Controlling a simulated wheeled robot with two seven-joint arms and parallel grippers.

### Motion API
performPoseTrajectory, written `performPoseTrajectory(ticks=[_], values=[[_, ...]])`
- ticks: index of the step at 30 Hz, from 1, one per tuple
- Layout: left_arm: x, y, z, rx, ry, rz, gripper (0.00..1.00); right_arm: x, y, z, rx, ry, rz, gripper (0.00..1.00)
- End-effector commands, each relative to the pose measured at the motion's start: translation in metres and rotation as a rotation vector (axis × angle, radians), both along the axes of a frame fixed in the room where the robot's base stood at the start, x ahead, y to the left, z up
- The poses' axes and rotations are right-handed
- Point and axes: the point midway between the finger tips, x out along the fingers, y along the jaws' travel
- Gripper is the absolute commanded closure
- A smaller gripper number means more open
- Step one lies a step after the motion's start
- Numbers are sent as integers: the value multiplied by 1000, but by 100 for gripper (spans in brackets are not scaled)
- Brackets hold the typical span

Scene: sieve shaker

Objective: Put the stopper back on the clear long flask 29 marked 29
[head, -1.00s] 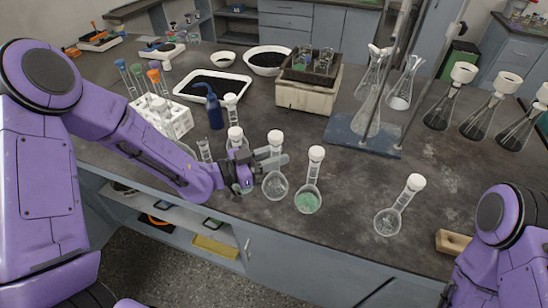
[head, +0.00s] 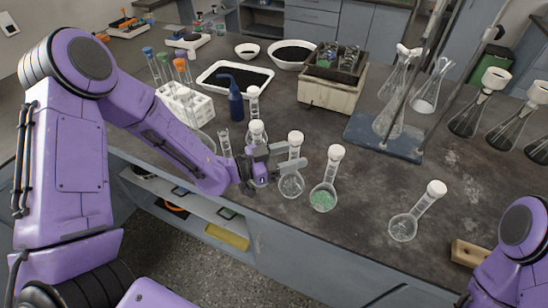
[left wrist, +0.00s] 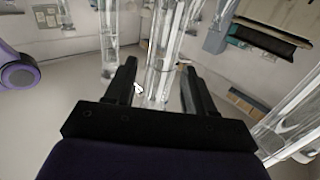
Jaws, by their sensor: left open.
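Several round clear flasks with long necks stand along the bench's near edge. One open neck (head: 224,141), without a white stopper, shows left of my left gripper (head: 287,160). White stoppers sit on the flask behind the gripper (head: 256,128), the flask by its fingers (head: 291,186), a green-filled flask (head: 323,199) and the right flask (head: 403,228). No number 29 is readable, and I see no loose stopper. My left gripper is open; in the left wrist view a clear glass neck (left wrist: 163,60) stands between its fingers (left wrist: 159,70). My right gripper is out of view.
A blue wash bottle (head: 235,103) and a white tube rack (head: 184,103) stand behind my left arm. A blue-based stand (head: 385,137) and several flasks with funnels stand at the right. A wooden block (head: 470,253) lies near the edge. The bench's middle is mostly clear.

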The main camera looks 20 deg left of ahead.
Motion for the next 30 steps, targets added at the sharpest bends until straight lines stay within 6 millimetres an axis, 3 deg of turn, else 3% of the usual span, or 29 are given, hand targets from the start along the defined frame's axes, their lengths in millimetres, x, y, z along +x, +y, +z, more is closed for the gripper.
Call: performPoseTrajectory(ticks=[9,15,30], values=[[-49,53,-1,-2,-1,5,46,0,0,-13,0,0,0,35],[-71,76,-1,-2,1,2,46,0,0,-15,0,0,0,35],[-78,83,-1,-3,2,2,46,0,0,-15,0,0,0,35]])
